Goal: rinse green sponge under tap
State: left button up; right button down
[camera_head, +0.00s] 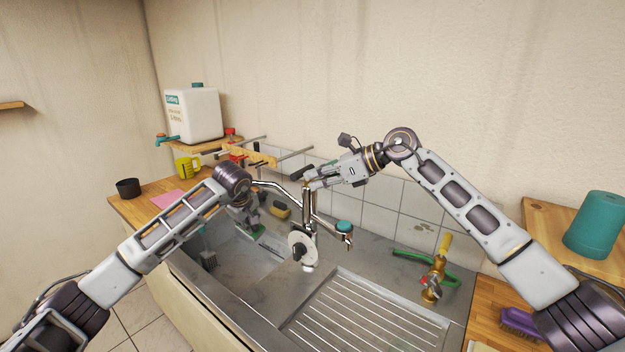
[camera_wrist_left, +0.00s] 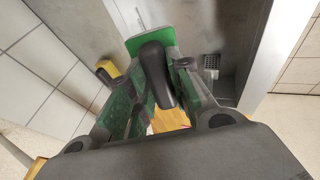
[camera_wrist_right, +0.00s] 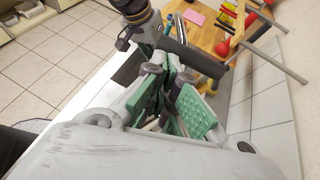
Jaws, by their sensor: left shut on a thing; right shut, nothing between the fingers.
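The green sponge (camera_head: 258,232) is in my left gripper (camera_head: 249,219), low over the sink basin (camera_head: 232,268). In the left wrist view the sponge (camera_wrist_left: 165,42) shows as a green block with a dark handle-like piece between the fingers. The metal tap (camera_head: 309,222) stands at the back of the sink, its spout (camera_head: 282,191) reaching left. The spout's end is hidden by my left arm, and I see no water stream. My right gripper (camera_head: 312,179) is shut and empty at the top of the tap, beside a dark lever (camera_head: 301,171); I cannot tell whether it touches.
A yellow-and-dark sponge (camera_head: 280,210) lies at the sink's back. The ribbed drainboard (camera_head: 365,317) is clear. A green hose (camera_head: 408,255) and brass valve (camera_head: 433,281) are right. A white jug (camera_head: 193,114) stands back left.

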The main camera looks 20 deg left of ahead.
jog(key=s+v, duration=0.2)
jog(key=v, duration=1)
jog(key=shift+s+f, duration=0.15)
jog(key=shift+s, duration=0.25)
